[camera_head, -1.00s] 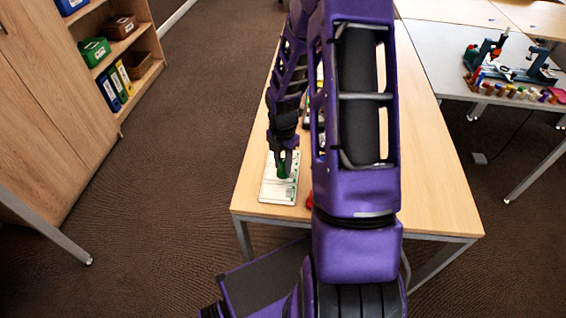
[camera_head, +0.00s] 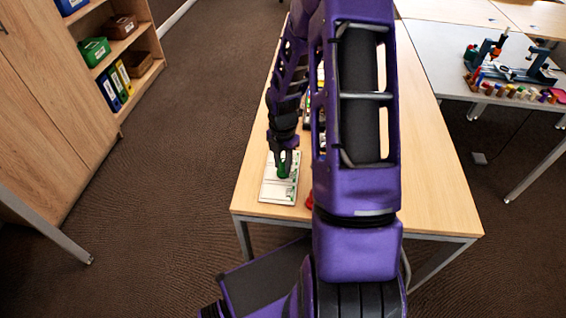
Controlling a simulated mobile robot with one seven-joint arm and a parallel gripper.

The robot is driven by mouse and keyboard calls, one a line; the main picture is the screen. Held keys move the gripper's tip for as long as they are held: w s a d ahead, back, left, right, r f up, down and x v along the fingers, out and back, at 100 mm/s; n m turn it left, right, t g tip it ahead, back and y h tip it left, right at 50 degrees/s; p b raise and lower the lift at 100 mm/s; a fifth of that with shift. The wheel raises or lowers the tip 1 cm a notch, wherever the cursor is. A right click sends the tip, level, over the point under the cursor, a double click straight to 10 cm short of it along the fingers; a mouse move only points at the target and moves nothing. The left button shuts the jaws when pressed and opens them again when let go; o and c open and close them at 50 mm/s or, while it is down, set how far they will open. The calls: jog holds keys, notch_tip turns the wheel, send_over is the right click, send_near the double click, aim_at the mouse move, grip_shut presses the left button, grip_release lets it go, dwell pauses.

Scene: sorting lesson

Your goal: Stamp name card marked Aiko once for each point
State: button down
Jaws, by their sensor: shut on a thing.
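My gripper (camera_head: 284,160) is shut on a green stamp (camera_head: 284,170) and holds it upright over a white card or board (camera_head: 272,188) with green markings. The board lies flat at the near left corner of the wooden table. I cannot tell whether the stamp touches it. The writing, including any name, is too small to read. A small red thing (camera_head: 309,202) shows on the table right of the board, partly hidden by my arm. Other things farther up the table are mostly hidden behind my arm.
The right part of the wooden table (camera_head: 436,180) is clear. A grey table (camera_head: 440,60) at the right bears a blue device (camera_head: 540,68) and several coloured cylinders. A shelf with a green box (camera_head: 95,50) and binders stands at the left.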

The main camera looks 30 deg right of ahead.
jog(key=shift+r+p, duration=2.05)
jog(key=shift+r, duration=1.45)
